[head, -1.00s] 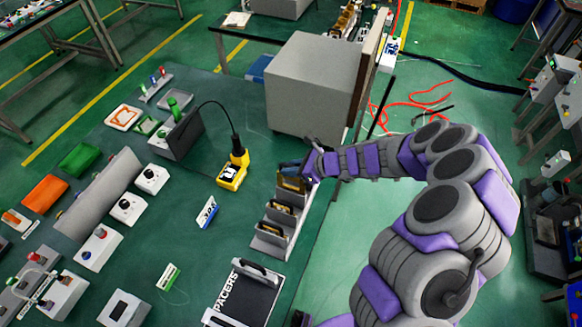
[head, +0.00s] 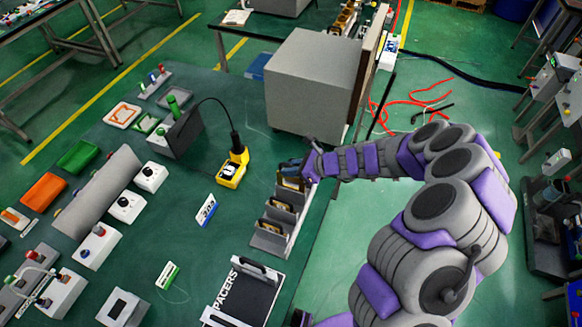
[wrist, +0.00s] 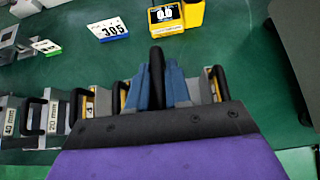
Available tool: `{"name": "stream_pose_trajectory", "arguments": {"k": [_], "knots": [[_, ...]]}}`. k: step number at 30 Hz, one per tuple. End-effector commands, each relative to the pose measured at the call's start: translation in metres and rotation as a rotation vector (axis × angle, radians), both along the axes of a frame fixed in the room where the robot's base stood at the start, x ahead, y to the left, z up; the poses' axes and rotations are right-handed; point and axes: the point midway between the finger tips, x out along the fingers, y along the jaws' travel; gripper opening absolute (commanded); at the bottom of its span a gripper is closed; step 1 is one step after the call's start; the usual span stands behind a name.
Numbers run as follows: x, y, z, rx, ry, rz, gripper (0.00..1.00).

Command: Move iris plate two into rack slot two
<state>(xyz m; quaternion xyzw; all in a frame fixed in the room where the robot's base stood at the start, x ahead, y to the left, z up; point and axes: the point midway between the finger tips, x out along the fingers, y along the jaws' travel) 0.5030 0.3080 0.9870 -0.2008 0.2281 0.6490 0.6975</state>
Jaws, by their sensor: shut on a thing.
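The grey rack (head: 267,243) stands on the green bench, with several yellow-and-dark plates in a row. Two nearer plates (head: 271,227) and (head: 280,206) show clearly. My gripper (head: 290,168) is at the rack's far end, over a plate (head: 291,184). In the wrist view my blue fingers (wrist: 165,88) are shut around an upright black handle (wrist: 157,78). The plate under it is mostly hidden by my gripper, so I cannot tell how it sits in its slot. Another black handle (wrist: 219,82) with yellow beside it shows just right of the fingers.
A large grey box (head: 310,85) stands beyond the rack. A yellow meter (head: 232,168) and a "305" card (head: 206,210) lie left of it. A spacer tray (head: 245,297) is at the near end. Bare bench lies between card and rack.

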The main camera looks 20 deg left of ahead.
Motion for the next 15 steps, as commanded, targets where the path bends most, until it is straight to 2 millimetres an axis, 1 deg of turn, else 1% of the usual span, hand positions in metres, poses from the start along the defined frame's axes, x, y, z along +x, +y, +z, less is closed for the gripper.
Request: {"name": "stream_pose_trajectory", "arguments": {"k": [15], "knots": [[0.0, 0.0, -0.012, 0.001, 0.001, -0.001, 0.0]]}}
